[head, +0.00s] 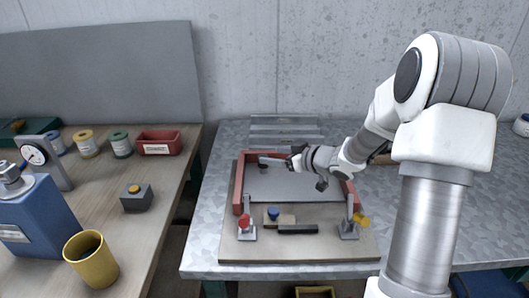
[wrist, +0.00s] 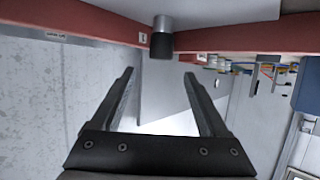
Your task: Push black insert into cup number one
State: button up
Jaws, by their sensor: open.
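The black insert (wrist: 161,46) shows in the wrist view as a short black end on a grey metal cup (wrist: 162,24) beside the red frame. How deep it sits in the cup I cannot tell. A small tag (wrist: 143,38) is on the red bar beside it; its number is unreadable. My gripper (wrist: 160,72) is open and empty, its two fingers apart, with the insert beyond the tips and roughly midway between them.
The fixture board (head: 310,247) on the metal table carries a red clamp knob (head: 244,221), a yellow one (head: 361,220), a blue knob (head: 273,213) and a black bar (head: 298,229). A wooden bench at left holds spools, a red bin (head: 158,143) and a yellow cup (head: 91,262).

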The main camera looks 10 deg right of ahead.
jog(key=shift+v, duration=1.7)
jog(key=shift+r, duration=0.1)
